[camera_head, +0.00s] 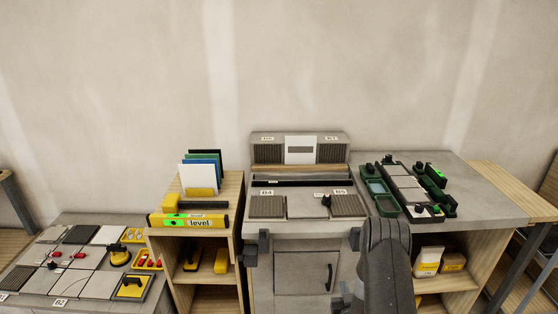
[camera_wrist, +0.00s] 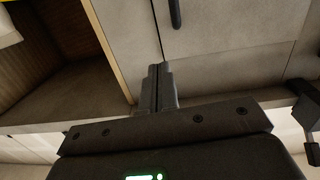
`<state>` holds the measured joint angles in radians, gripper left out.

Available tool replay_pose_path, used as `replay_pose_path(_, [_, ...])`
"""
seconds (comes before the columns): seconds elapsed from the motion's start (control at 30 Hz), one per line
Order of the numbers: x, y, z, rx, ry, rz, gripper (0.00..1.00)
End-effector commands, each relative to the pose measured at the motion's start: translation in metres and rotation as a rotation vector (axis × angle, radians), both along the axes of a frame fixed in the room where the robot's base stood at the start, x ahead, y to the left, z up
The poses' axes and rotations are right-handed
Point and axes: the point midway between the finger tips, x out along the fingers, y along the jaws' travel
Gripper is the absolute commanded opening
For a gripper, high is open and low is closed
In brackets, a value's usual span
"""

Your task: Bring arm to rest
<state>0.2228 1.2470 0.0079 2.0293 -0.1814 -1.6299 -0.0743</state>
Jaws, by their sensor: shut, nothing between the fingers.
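My gripper (camera_wrist: 158,75) is shut and empty in the wrist view, its two fingers pressed together. Its tips are in front of a grey cabinet front (camera_wrist: 220,50), below a dark handle (camera_wrist: 175,12); I cannot tell the exact gap. In the head view my dark grey arm rises at the lower right of the middle, in front of the workbench. The gripper's fingers cannot be made out there.
The central grey bench (camera_head: 290,228) has a cabinet door (camera_head: 303,273) below. A wooden shelf unit (camera_head: 236,195) with a yellow level (camera_head: 188,220) stands left of it, then a low tile table (camera_head: 35,306). Green tools (camera_head: 385,204) lie right on the grey worktop (camera_head: 470,207).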

Motion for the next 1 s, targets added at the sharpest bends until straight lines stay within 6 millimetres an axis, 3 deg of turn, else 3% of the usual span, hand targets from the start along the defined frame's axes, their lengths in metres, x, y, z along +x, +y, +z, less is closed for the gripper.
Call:
replay_pose_path(0.03, [0.012,0.003,0.02,-0.012,0.014,0.002,0.0])
replay_pose_path(0.2, [0.036,0.011,0.069,-0.042,0.093,0.004,0.0])
replay_pose_path(0.47, [0.05,0.024,0.146,-0.063,0.211,0.007,0.0])
replay_pose_path(0.77, [0.038,0.036,0.221,-0.058,0.336,0.007,0.0])
replay_pose_path(1.0, [0.01,0.045,0.281,-0.049,0.436,0.006,0.0])
